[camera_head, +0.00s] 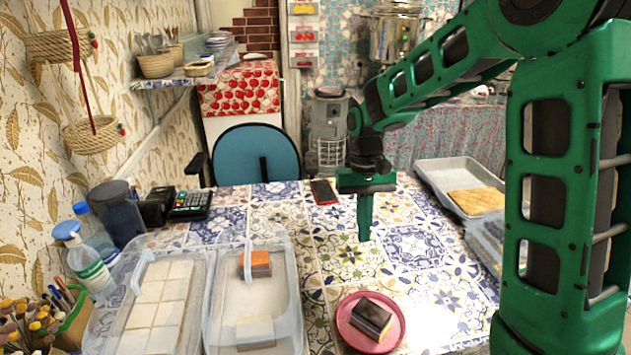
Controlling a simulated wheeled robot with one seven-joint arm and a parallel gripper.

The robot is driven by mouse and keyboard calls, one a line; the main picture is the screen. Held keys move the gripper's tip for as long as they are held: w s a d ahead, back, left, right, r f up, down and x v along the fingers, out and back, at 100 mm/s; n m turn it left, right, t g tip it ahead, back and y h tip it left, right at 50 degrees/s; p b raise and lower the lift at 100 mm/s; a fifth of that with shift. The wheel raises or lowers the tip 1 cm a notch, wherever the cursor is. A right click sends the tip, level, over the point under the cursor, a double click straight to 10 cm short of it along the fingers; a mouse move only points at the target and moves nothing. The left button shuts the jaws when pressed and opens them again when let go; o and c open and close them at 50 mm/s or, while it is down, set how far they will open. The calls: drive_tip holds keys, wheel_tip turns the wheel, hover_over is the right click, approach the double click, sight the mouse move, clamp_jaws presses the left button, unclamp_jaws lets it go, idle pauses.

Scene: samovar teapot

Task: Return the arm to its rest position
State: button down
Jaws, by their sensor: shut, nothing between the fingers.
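My green arm comes in from the right side of the head view and bends down over the tiled table (285,205). My gripper (364,238) points straight down above the middle of the table. Its fingers are shut together and hold nothing. Below and in front of it, a dark-topped cake piece (371,318) lies on a pink-red plate (397,333), apart from the gripper.
Two clear plastic containers stand at the front left, one with white blocks (160,300), one with an orange-topped piece (257,264). A phone (323,191) lies behind the gripper. A metal tray (447,180) with pastry stands right. A card terminal (190,204) and bottle (85,260) stand left.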

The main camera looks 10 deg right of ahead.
drive_tip(key=s+d+r+m+t, duration=0.1)
drive_tip(key=s+d+r, duration=0.2)
drive_tip(key=s+d, duration=0.25)
drive_tip(key=s+d+r+m, duration=0.2)
drive_tip(key=s+d+r, duration=0.1)
drive_tip(key=s+d, duration=0.25)
drive_tip(key=s+d+m+t, duration=0.1)
drive_tip(key=s+d, duration=0.2)
drive_tip(key=s, duration=0.4)
drive_tip(key=s+d+m, duration=0.1)
drive_tip(key=s+d, duration=0.2)
drive_tip(key=s, duration=0.5)
drive_tip(key=shift+s+f+t, duration=0.15)
drive_tip(key=shift+t, duration=0.25)
